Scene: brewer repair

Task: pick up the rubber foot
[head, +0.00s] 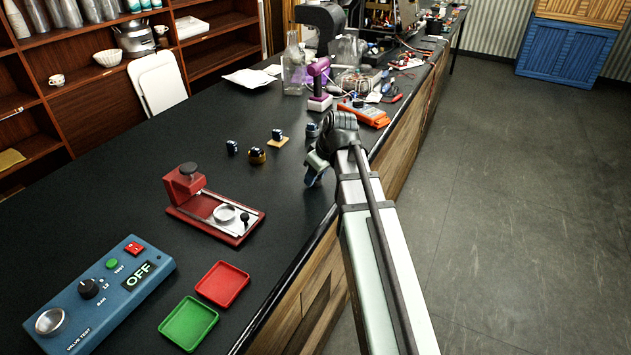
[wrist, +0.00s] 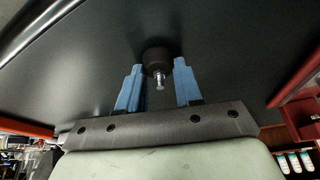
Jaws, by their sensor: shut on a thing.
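My gripper (wrist: 159,84) shows in the wrist view with its two blue fingers on either side of the rubber foot (wrist: 157,55). The foot is a dark round piece with a shiny metal stud pointing toward my palm. The fingers are shut on it. The dark counter lies behind it; I cannot tell whether the foot still touches it. In the head view my gripper (head: 313,176) is low over the counter near its front edge, and the foot is not distinguishable there.
Several small blue-topped parts (head: 232,147) stand on the counter (head: 130,200) left of my gripper. A red fixture (head: 190,190), a blue valve tester (head: 100,295) reading OFF, a red tray (head: 222,284) and a green tray (head: 188,324) are nearer. Tools, bottles and a purple device (head: 319,80) crowd the far end.

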